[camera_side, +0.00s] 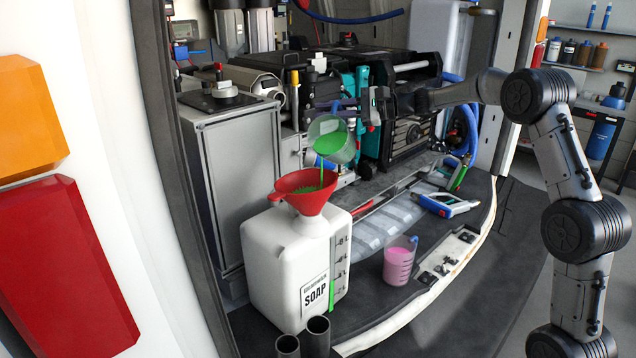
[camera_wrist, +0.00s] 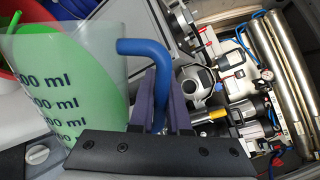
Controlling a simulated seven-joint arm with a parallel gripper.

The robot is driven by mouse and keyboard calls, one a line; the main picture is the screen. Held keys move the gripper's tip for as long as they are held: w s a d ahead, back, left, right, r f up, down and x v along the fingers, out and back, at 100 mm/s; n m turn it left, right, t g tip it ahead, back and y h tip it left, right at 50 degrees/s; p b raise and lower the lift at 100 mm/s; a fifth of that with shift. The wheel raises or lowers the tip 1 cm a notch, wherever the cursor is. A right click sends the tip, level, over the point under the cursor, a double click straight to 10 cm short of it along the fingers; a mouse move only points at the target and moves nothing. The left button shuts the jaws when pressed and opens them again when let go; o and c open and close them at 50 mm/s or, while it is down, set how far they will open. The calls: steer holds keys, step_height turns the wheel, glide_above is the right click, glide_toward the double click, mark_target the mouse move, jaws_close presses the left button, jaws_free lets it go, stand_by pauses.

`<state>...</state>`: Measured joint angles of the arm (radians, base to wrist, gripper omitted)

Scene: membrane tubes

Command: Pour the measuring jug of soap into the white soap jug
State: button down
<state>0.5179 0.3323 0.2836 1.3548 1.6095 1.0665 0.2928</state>
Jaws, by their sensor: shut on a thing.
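A clear measuring jug (camera_side: 333,142) of green liquid is tilted in the air, and a thin green stream falls from it into the red funnel (camera_side: 306,190). The funnel sits in the top of the white soap jug (camera_side: 290,255), labelled SOAP, which stands upright. A green level strip shows low on its scale. My gripper (camera_side: 366,107) is shut on the measuring jug's blue handle. In the wrist view my gripper (camera_wrist: 162,125) holds the blue handle, and the measuring jug (camera_wrist: 62,90) with ml marks fills the left side. The red funnel shows only partly there, at the left edge.
A second measuring jug with pink liquid (camera_side: 398,262) stands right of the soap jug. Two dark tubes (camera_side: 302,340) stand in front. A grey cabinet (camera_side: 235,180) and machinery are behind. A blue-and-white hand tool (camera_side: 447,205) lies at the right.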

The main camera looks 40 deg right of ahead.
mark_target(318, 121)
steer(key=shift+s+a+r+n+h+p, duration=0.2)
steer(key=shift+a+n+h+p, duration=0.1)
steer(key=shift+a+n+p, duration=0.3)
stand_by(2.0)
steer(key=shift+s+a+r+n, duration=0.3)
steer(key=shift+a+r+n, duration=0.15)
steer(key=shift+r+n, duration=0.3)
stand_by(1.7)
steer(key=shift+s+a+r+n+h+p, duration=0.2)
steer(key=shift+s+a+r+n, duration=0.15)
steer(key=shift+a, duration=0.25)
steer(key=shift+s+a+r+n+h+p, duration=0.2)
steer(key=shift+a+n, duration=0.2)
steer(key=shift+a, duration=0.2)
steer(key=shift+s+a+r+n+h+p, duration=0.15)
steer(key=shift+s+a+r+n, duration=0.2)
steer(key=shift+a, duration=0.25)
stand_by(1.1)
